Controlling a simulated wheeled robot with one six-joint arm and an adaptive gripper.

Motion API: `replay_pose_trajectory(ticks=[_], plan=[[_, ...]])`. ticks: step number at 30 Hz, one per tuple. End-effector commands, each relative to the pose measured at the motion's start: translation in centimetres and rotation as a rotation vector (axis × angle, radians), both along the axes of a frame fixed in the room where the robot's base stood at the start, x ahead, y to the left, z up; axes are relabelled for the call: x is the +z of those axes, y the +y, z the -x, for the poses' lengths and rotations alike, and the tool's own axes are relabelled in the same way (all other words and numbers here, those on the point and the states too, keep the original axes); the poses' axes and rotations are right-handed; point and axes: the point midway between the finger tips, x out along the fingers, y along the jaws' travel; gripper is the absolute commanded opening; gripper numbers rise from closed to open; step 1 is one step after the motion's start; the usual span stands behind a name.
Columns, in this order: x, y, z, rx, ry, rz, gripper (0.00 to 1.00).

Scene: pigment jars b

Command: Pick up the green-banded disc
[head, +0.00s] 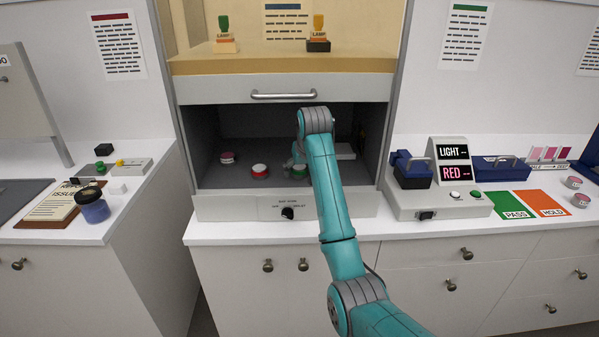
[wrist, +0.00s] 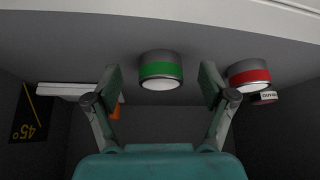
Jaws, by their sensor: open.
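The green-banded disc (wrist: 160,70) is grey with a green band and a pale face. In the wrist view it lies between the two open fingers of my gripper (wrist: 160,84), with a gap on each side.
Another disc (head: 227,157) stands farther left in the bay. A raised sash with a handle (head: 284,95) is above my arm. A pale slab (wrist: 72,90) and a dark 45° sign (wrist: 30,115) are at the wrist view's left. An orange piece (wrist: 117,111) shows behind the left finger.

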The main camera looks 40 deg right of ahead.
Motion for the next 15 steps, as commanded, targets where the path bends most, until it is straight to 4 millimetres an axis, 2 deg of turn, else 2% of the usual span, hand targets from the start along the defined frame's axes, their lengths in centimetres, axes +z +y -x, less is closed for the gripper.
replay_pose_trajectory(ticks=[6,9,15], plan=[[0.1,-1.1,-2.5,0.000,0.000,0.000,0.82],[-0.8,-1.2,-2.8,0.000,0.000,0.000,0.82],[-1.0,-1.2,-2.9,0.000,-0.001,0.000,0.82]])
